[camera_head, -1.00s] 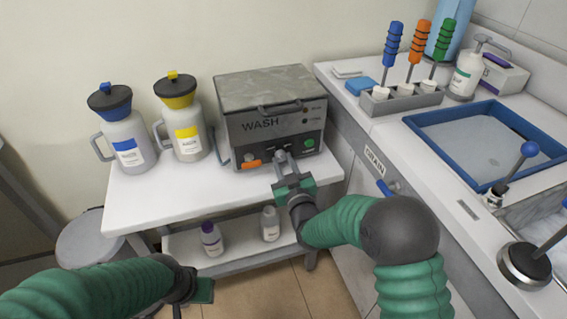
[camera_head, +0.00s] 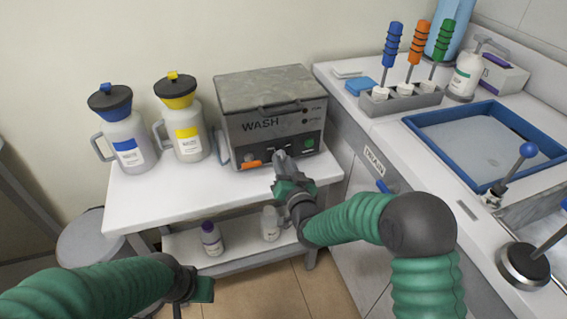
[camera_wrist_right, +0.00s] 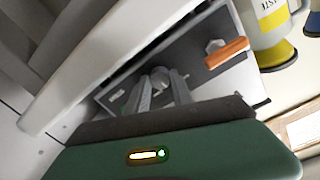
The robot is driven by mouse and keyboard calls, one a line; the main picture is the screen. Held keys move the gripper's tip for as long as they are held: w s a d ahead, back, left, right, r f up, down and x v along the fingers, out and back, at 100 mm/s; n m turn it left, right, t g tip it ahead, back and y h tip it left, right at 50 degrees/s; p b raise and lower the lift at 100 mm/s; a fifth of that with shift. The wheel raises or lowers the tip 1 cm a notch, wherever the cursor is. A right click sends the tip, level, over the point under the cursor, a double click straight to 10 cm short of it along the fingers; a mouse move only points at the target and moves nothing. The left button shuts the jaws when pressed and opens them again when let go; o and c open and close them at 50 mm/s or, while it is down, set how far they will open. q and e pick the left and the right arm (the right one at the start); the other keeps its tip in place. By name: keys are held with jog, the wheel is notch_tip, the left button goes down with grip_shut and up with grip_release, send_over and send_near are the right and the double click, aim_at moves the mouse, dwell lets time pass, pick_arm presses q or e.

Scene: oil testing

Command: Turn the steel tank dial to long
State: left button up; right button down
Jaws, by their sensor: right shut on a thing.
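The steel tank (camera_head: 268,112), a grey box labelled WASH, stands on the small white table. An orange lever (camera_head: 250,165), a green button (camera_head: 309,145) and the dial are on its front. My right gripper (camera_head: 280,158) is at the front panel, its fingers shut on the dial. In the right wrist view the dial (camera_wrist_right: 159,76) shows as a grey knob between the fingertips (camera_wrist_right: 160,88). The fingers hide most of the dial and its markings, so I cannot read its setting. My left gripper (camera_head: 203,289) hangs low at the left, in front of the table; its fingers are unclear.
Two jugs, one with a blue lid (camera_head: 124,140) and one with a yellow lid (camera_head: 184,125), stand left of the tank. Small bottles (camera_head: 211,239) are on the lower shelf. The counter at right holds a blue-rimmed tray (camera_head: 482,180) and a brush rack (camera_head: 400,98).

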jog(key=m, duration=0.6)
jog(key=shift+w+d+r+p, duration=0.1)
jog(key=shift+d+r+p, duration=0.1)
jog(key=shift+p, duration=0.15)
jog(key=shift+d+m+p, duration=0.1)
jog(key=shift+m+p, duration=0.2)
jog(key=shift+m, duration=2.1)
jog(key=shift+f, duration=0.1)
jog(key=c, duration=1.5)
grip_release()
jog(key=o, duration=0.4)
jog(key=shift+f, duration=0.1)
